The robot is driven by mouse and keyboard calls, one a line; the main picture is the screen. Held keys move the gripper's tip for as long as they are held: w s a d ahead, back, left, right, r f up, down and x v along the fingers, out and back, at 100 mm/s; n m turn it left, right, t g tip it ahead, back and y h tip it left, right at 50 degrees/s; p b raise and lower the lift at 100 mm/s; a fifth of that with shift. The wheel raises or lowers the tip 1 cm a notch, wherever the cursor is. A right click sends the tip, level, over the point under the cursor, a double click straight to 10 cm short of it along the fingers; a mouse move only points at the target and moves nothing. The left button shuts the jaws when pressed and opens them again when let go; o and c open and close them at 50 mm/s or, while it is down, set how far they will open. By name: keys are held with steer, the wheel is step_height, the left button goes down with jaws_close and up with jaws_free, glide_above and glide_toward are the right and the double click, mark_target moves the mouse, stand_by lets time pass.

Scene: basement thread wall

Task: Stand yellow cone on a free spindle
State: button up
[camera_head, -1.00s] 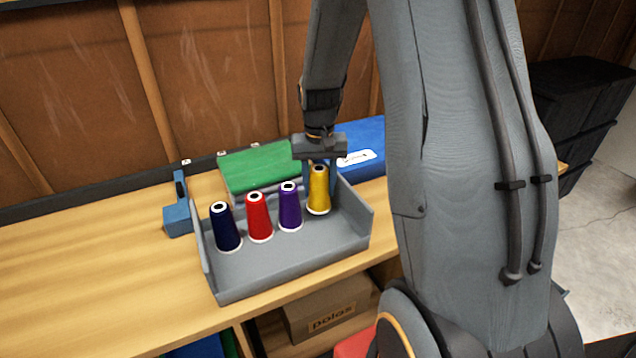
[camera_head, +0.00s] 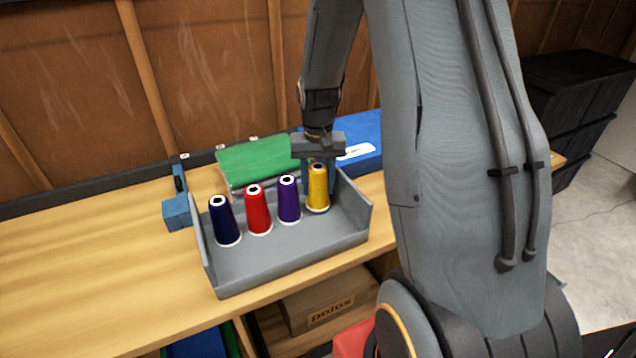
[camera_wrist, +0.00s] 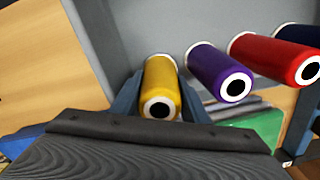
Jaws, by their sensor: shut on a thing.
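The yellow cone (camera_head: 318,188) stands upright at the right end of a row of cones in a grey tray (camera_head: 290,262) on the bench. My gripper (camera_head: 319,172) comes down from above and behind it. In the wrist view my blue fingers lie on both sides of the yellow cone (camera_wrist: 161,85), and my gripper is shut on it. The cone's base appears to be at the tray floor; I cannot tell whether it touches. No spindle can be made out in either view.
Purple (camera_head: 289,200), red (camera_head: 257,210) and dark blue (camera_head: 224,221) cones stand to the left in the tray. The bench's left side is clear.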

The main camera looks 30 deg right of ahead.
steer(key=shift+f, duration=0.3)
stand_by(0.4)
steer(key=o, duration=1.2)
steer(key=shift+o, duration=0.2)
